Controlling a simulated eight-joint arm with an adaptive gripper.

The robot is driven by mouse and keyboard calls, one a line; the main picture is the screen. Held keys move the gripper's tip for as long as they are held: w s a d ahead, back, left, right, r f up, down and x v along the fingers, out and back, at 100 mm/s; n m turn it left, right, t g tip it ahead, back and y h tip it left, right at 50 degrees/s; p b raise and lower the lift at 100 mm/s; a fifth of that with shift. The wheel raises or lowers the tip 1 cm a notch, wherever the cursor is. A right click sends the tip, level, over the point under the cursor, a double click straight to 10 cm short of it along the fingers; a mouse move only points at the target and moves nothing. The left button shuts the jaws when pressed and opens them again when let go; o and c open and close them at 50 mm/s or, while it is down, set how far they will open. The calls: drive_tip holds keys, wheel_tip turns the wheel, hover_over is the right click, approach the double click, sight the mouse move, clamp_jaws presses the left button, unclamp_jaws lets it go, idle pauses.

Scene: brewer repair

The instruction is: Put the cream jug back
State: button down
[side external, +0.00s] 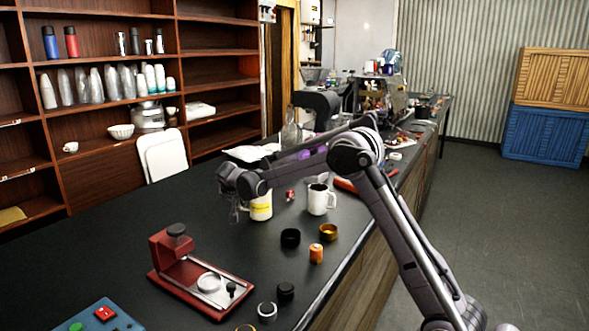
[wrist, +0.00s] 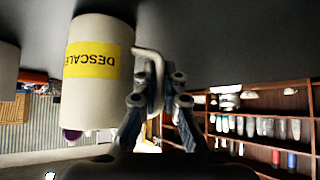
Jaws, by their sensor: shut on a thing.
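The cream jug (side external: 261,208) is a pale cylinder with a yellow label, upright at the middle of the dark counter. In the wrist view the jug (wrist: 98,100) appears upside down, its label reading "DESCALE", with its handle toward my fingers. My gripper (side external: 236,208) is at the jug's left side in the side view. In the wrist view my gripper (wrist: 160,88) is shut on the handle. I cannot tell whether the jug's base touches the counter. My wrist hides part of the jug's top in the side view.
A white mug (side external: 320,199) stands close right of the jug. A black ring (side external: 290,238), a brass ring (side external: 328,232) and an orange cylinder (side external: 316,254) lie in front. A red brewer (side external: 172,262) stands front left. The counter left of the jug is clear.

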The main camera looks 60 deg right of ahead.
drive_tip(key=shift+f, duration=0.1)
drive_tip(key=c, duration=1.5)
unclamp_jaws()
drive_tip(key=shift+o, duration=0.2)
drive_tip(key=shift+r, duration=0.2)
drive_tip(key=v, duration=1.2)
drive_tip(key=s+a+f+n+y, duration=0.2)
drive_tip(key=s+a, duration=0.3)
drive_tip(key=s, duration=0.4)
drive_tip(key=s+a+f+n+t+y, duration=0.1)
drive_tip(key=s+a+n, duration=0.4)
drive_tip(key=s, duration=0.5)
drive_tip(key=s+a+f+n+t+y, duration=0.1)
drive_tip(key=s+a+f+n+y, duration=0.2)
drive_tip(key=s+a, duration=0.4)
drive_tip(key=shift+s+n+y, duration=0.6)
drive_tip(key=shift+s+y, duration=0.1)
drive_tip(key=shift+s, duration=0.7)
